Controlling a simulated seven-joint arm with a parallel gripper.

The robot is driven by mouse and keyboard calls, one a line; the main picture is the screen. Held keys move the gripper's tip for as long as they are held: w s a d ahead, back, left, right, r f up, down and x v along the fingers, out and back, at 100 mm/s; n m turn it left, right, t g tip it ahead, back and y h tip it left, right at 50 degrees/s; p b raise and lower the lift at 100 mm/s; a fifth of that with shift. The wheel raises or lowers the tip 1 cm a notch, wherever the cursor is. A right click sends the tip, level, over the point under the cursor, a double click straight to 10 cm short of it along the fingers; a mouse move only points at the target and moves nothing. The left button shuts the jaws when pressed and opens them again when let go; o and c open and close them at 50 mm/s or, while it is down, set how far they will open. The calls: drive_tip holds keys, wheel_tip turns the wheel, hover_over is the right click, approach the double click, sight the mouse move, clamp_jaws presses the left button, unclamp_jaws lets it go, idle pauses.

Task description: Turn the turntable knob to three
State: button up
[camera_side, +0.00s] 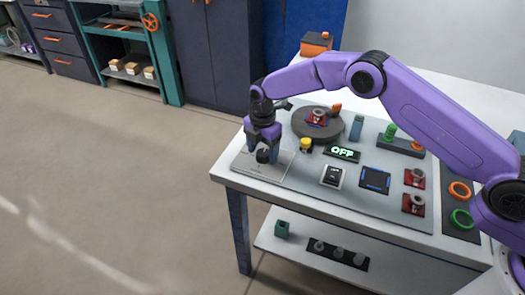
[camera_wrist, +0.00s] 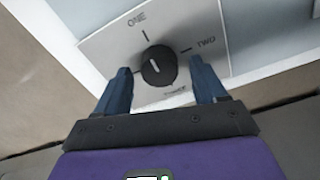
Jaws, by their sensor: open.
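The turntable knob (camera_wrist: 160,67) is round and black with a small pale mark on its face; I cannot tell for sure which label it points to. It sits on a light plate (camera_wrist: 100,48), with ONE at the top, TWO at the right and a partly blurred THREE at the bottom. In the side view the knob (camera_side: 263,156) shows at the table's left corner, just below my gripper (camera_side: 264,150). In the wrist view the open blue fingers of my gripper (camera_wrist: 160,64) lie on either side of the knob, with gaps on both sides.
Behind my gripper is the dark round turntable (camera_side: 300,124) bearing a red part with a grey ring (camera_side: 317,117). The table edge is close on the left.

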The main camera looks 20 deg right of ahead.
drive_tip(key=shift+f, duration=0.35)
drive_tip(key=c, duration=1.1)
drive_tip(key=shift+o, duration=0.2)
